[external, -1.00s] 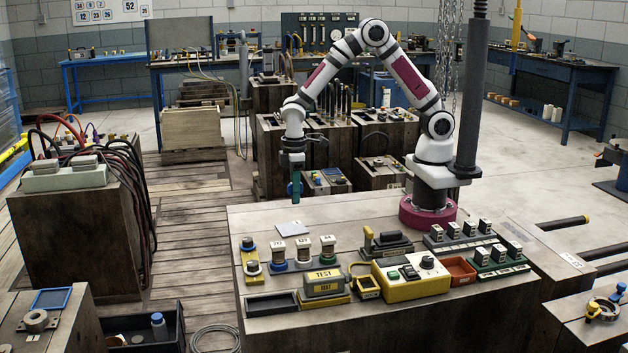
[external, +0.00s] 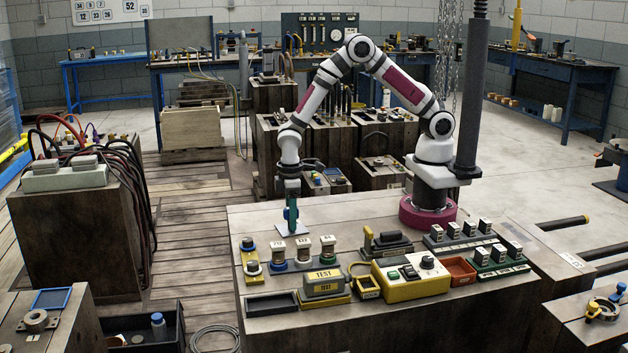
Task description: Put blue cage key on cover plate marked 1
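My gripper (external: 291,217) points down just above or at a pale flat plate (external: 293,230) at the back left of the bench top. Its fingers are small and dark teal, and a bluish patch shows beside them. I cannot tell whether that is a held object or part of the gripper, nor whether the fingers are open. A spool-like piece with a blue base (external: 278,266) stands at the bench's left front. I cannot confirm which thing is the blue cage key. No mark 1 is readable on the pale plate, which the gripper partly covers.
A yellow control box (external: 414,284), a TEST block (external: 323,285) and a red-brown tray (external: 458,271) fill the front. The bench's back left is clear.

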